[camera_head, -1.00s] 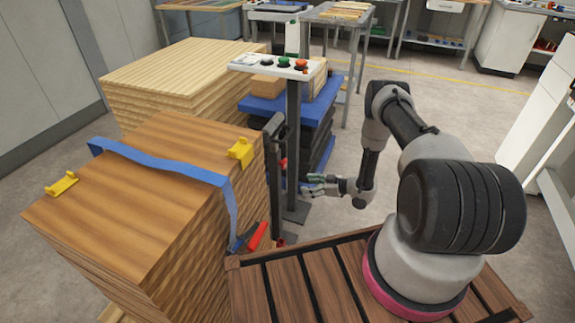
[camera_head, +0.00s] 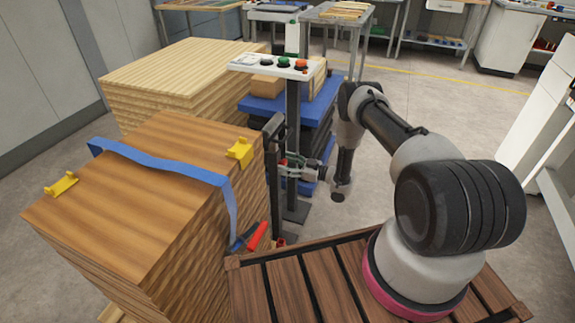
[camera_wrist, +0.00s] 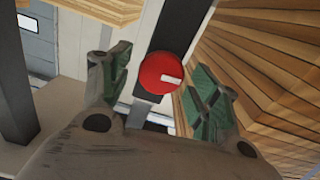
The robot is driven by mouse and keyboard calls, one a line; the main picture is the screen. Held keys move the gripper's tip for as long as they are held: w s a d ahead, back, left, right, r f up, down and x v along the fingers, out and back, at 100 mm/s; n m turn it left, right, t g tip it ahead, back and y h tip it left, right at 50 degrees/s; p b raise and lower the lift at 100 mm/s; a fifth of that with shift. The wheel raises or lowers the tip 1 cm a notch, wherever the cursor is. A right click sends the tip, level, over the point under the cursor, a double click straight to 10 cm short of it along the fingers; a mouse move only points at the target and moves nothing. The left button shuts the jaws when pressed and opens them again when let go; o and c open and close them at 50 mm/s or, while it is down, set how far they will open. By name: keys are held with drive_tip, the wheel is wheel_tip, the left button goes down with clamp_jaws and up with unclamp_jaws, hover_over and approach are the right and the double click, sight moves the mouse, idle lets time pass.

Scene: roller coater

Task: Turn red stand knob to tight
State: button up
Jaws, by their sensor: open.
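The red stand knob (camera_wrist: 160,76) is a round red disc with a white mark on its right half, on a dark upright stand (camera_wrist: 178,25) in the wrist view. My gripper (camera_wrist: 165,88) is open, with one green-padded finger on each side of the knob and visible gaps between. In the head view my gripper (camera_head: 290,166) is close to the dark stand (camera_head: 272,150) beside the wood stack. Only a little red of the knob shows there, largely hidden by the gripper.
A tall stack of wooden boards (camera_head: 150,195) with a blue strap (camera_head: 160,160) and yellow corner pieces stands left of the stand. A post with a button panel (camera_head: 275,65) rises just behind. A red-handled tool (camera_head: 257,235) sits low by the stack. Open floor lies right.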

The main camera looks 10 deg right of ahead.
drive_tip(key=shift+c, duration=0.4)
drive_tip(key=c, duration=0.9)
drive_tip(key=shift+m, duration=0.4)
drive_tip(key=m, duration=0.8)
drive_tip(key=shift+w+d, duration=0.1)
drive_tip(key=shift+w, duration=0.05)
drive_tip(key=m, duration=0.5)
drive_tip(key=shift+f, duration=0.1)
drive_tip(key=m, duration=0.5)
drive_tip(key=shift+d+f, duration=0.1)
